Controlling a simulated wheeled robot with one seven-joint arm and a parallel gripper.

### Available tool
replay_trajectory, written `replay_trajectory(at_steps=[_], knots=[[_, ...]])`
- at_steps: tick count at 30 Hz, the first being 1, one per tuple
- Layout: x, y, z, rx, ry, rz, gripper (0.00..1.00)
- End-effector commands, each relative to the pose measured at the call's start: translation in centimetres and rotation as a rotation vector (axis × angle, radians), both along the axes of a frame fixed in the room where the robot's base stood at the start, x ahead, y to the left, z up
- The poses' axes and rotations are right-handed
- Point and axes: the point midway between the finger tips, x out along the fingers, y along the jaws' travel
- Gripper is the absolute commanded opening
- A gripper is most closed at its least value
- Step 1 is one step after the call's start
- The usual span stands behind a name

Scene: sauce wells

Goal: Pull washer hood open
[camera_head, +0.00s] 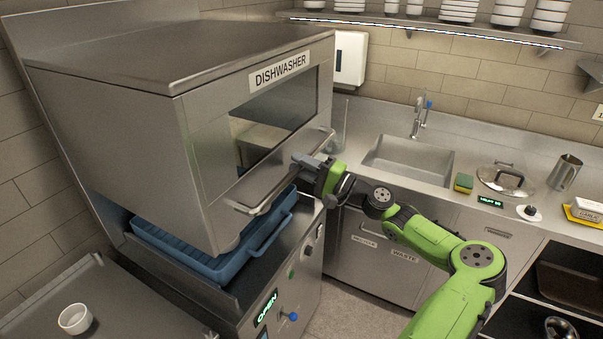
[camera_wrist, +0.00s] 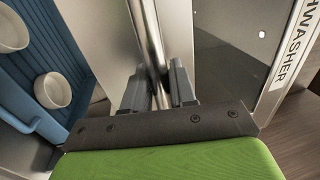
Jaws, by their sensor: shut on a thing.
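The washer hood (camera_head: 120,130) is a large steel box labelled DISHWASHER, with a window in its front. It stands raised, with a gap under its lower edge where a blue rack (camera_head: 185,252) shows. A steel bar handle (camera_head: 262,200) runs across the hood's front. My gripper (camera_head: 306,160) is at the right part of this handle. In the wrist view my gripper (camera_wrist: 160,90) has its fingers on both sides of the handle bar (camera_wrist: 154,40) and is shut on it. The green display on the machine's base reads OPEN.
The blue rack holds white bowls (camera_wrist: 52,92) in the wrist view. A steel side table (camera_head: 130,310) with a white bowl (camera_head: 75,318) is at lower left. A sink (camera_head: 408,158), sponge (camera_head: 464,182), lid (camera_head: 506,180) and steel jug (camera_head: 564,172) are on the right counter.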

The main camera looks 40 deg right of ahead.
Motion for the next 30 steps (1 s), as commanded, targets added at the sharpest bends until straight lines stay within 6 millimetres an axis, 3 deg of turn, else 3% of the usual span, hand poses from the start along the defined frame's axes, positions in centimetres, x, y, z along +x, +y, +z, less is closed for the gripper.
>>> replay_trajectory(at_steps=[1, 7, 22, 23, 24, 26, 30], knots=[[0.0, 0.0, 1.8, -0.003, -0.005, -0.002, 0.00], [0.0, -0.1, 3.8, -0.001, -0.002, -0.002, 0.00], [0.0, -0.1, 4.2, -0.001, 0.000, -0.002, 0.00], [0.0, -0.1, 4.2, -0.001, 0.000, -0.002, 0.29], [0.0, -0.1, 4.2, -0.001, 0.000, -0.002, 0.35], [0.0, -0.1, 4.1, 0.000, 0.000, -0.002, 0.43], [0.0, -0.1, 4.1, 0.000, 0.000, -0.002, 0.43]])
